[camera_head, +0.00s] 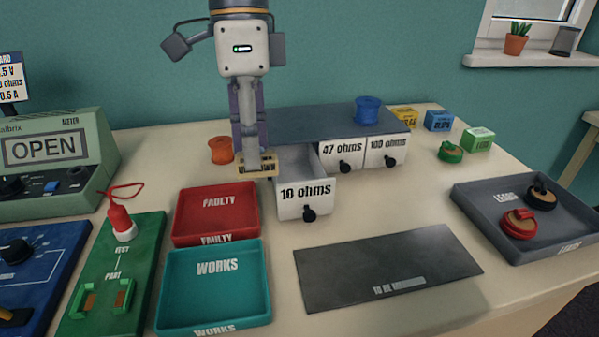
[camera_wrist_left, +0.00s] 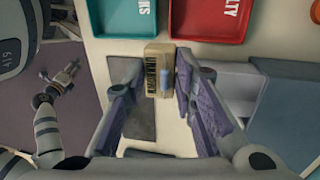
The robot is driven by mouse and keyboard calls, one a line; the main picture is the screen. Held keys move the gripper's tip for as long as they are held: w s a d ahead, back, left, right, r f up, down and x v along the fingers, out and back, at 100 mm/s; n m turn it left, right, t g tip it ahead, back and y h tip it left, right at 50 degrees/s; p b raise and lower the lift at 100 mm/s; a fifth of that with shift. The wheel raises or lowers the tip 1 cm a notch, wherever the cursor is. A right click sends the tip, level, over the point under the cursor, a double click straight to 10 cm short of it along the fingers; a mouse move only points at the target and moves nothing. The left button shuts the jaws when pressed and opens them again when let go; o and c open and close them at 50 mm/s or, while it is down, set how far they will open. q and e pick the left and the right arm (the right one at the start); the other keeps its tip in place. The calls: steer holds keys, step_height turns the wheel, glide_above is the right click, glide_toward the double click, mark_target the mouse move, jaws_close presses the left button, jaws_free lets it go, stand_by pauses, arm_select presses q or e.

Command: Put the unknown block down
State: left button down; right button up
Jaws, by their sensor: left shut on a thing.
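The unknown block (camera_head: 257,167) is a small tan block with dark print. My left gripper (camera_head: 250,155) points down and is shut on it, just left of the open "10 ohms" drawer (camera_head: 306,200) and behind the red FAULTY tray (camera_head: 182,222). In the left wrist view the block (camera_wrist_left: 152,75) sits between the fingertips of my left gripper (camera_wrist_left: 162,75), showing striped marks and a pale blue part. The height of the block above the table is hard to tell. My right gripper (camera_wrist_left: 68,76) seems to show small at the left of that view; its jaws are unclear.
The teal WORKS tray (camera_head: 170,300) lies in front of the FAULTY tray. A dark grey mat (camera_head: 385,265) lies front centre. The drawer cabinet (camera_head: 315,122) has shut "47 ohms" and "100 ohms" drawers. An orange spool (camera_head: 220,150) stands behind left. A leads tray (camera_head: 490,225) lies right.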

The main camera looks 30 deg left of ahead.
mark_target(296, 171)
arm_select(q)
steer(key=w+f, duration=0.2)
steer(key=w, duration=0.1)
steer(key=w+f, duration=0.2)
steer(key=w, duration=0.1)
steer(key=w+d+f+b, duration=0.1)
steer(key=w+f, duration=0.1)
steer(key=w, duration=0.1)
steer(key=shift+f, duration=0.25)
steer(key=shift+w+d+f, duration=0.15)
steer(key=shift+w+f, duration=0.25)
steer(key=shift+f, duration=0.1)
steer(key=shift+w+f, duration=0.15)
steer(key=shift+f, duration=1.4)
arm_select(e)
steer(key=shift+s+f+g, duration=0.3)
steer(key=shift+s+f, duration=0.35)
steer(key=shift+s, duration=0.05)
arm_select(q)
steer(key=shift+f, duration=0.1)
steer(key=c, duration=1.3)
jaws_free()
steer(key=r, duration=0.4)
steer(key=w+r, duration=0.1)
steer(key=r, duration=0.3)
steer(key=a+r+b, duration=0.1)
steer(key=r, duration=0.3)
steer(key=shift+w, duration=0.25)
arm_select(e)
steer(key=shift+s+f, duration=0.55)
